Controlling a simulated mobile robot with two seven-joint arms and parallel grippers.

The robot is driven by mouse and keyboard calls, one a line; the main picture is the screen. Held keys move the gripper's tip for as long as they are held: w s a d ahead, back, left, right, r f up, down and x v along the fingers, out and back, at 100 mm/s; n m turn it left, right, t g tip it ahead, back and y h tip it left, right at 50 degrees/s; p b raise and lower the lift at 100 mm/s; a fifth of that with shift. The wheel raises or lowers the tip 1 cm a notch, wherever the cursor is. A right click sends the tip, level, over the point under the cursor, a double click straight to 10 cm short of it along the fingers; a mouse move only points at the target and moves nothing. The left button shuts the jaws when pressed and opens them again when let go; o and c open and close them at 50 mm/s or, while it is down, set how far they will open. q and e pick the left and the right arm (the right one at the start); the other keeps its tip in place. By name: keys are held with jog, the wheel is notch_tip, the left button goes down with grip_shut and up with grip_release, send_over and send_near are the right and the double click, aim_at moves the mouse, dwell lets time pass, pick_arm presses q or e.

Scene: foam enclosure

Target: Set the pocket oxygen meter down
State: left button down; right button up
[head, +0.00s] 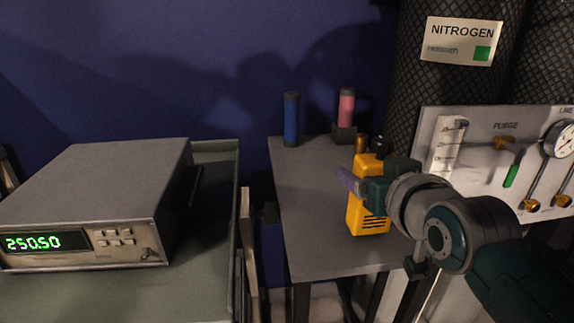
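The pocket oxygen meter (371,219) is a yellow-orange box with dark slots low on its front. It is upright, seen against the grey top of the small table (318,225). Whether its base touches the tabletop I cannot tell. My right gripper (353,182) comes in from the right across the meter's upper half. One purple-grey finger shows in front of the meter and the gripper appears shut on it; the other finger is hidden. My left gripper is not in view.
A blue cylinder (291,120) and a pink cylinder in a dark holder (346,108) stand at the table's back. A purge panel (464,125) and the nitrogen cylinder (420,60) are at right. A bench meter (105,200) sits left. The table's left front is clear.

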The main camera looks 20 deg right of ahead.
jog(key=shift+f, duration=0.4)
jog(key=shift+f, duration=0.15)
jog(key=o, duration=1.6)
jog(key=shift+c, duration=0.2)
jog(key=shift+r, duration=0.2)
jog(key=s+a+n+g+y+p, duration=0.1)
jog(key=s+a+g, duration=0.2)
jog(key=s, duration=0.6)
jog(key=s+a+n+g+y+p, duration=0.1)
jog(key=s+a+n+g, duration=0.1)
jog(key=s, duration=0.8)
jog(key=s+a+n+g+y+p, duration=0.1)
jog(key=s+a+g, duration=0.3)
jog(key=s, duration=0.5)
jog(key=shift+s+f+n+g+y+p, duration=0.15)
jog(key=shift+f+n+g+y+p, duration=0.2)
jog(key=shift+g, duration=0.45)
